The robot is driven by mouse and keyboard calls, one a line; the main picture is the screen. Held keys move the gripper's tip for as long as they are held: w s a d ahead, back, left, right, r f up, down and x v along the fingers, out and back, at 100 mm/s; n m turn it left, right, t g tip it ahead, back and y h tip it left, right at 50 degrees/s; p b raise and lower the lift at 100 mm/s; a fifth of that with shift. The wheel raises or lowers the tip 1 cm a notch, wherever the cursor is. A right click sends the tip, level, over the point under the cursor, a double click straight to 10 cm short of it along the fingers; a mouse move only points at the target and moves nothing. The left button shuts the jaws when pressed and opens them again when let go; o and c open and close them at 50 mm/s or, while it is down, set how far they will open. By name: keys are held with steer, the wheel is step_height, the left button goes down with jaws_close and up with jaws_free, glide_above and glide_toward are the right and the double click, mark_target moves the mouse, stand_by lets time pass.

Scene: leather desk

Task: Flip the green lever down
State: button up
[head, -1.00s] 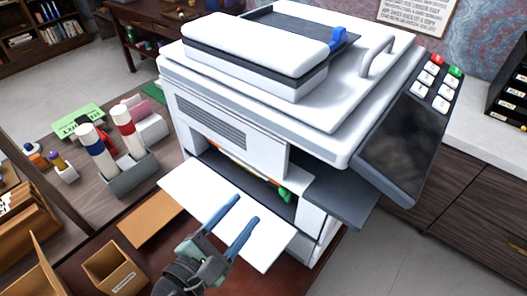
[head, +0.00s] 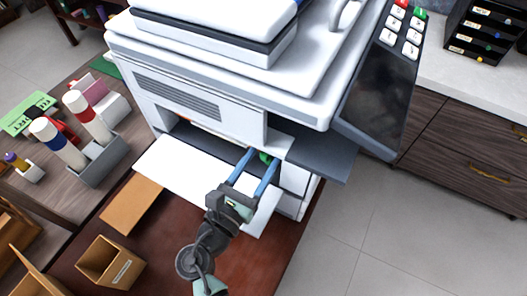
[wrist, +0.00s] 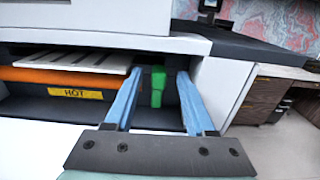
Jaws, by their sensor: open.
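The green lever (wrist: 157,86) stands upright inside the printer's open front bay in the wrist view. It also shows as a small green patch (head: 265,157) between my fingertips in the head view. My gripper (head: 259,162) is open, its two blue fingers reaching into the bay. In the wrist view my gripper (wrist: 158,80) has one finger on each side of the lever, with a gap visible beside it. I cannot tell whether either finger touches it. The white printer (head: 205,105) has its front flap (head: 180,172) folded down below my fingers.
An orange roller with a yellow HOT label (wrist: 80,92) lies left of the lever. A dark side shelf (head: 322,160) juts out to the right of the bay. Small cardboard boxes (head: 110,262) and a tube holder (head: 98,160) stand at left.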

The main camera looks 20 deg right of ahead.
steer(key=shift+x, duration=0.9)
steer(key=shift+c, duration=0.3)
jaws_close()
stand_by(0.6)
